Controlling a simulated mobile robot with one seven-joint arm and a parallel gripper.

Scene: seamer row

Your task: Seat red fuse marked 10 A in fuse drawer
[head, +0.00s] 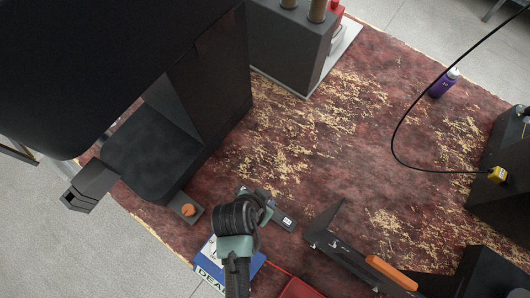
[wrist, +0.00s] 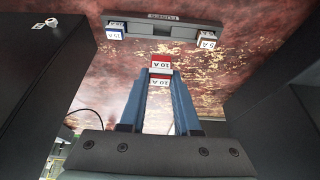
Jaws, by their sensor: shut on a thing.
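The red fuse marked 10 A (wrist: 161,62) is between the fingertips of my gripper (wrist: 160,74) in the wrist view, with its label facing the camera. My gripper is shut on it. The fuse drawer (wrist: 160,31) is a dark grey bar ahead of the fingertips, with a FUSES label. A blue-and-white fuse marked 15 A (wrist: 115,33) sits at its left end and a brown-red fuse marked 5 A (wrist: 207,40) at its right end. Its middle shows no fuse. The held fuse appears apart from the drawer. In the head view my wrist partly covers the drawer (head: 284,218).
A black machine (head: 155,150) with an orange knob (head: 188,210) stands left. A long tool with an orange handle (head: 390,272) lies right of the drawer. A blue box (head: 208,270) lies below. A purple bottle (head: 440,85) and black cable are farther right.

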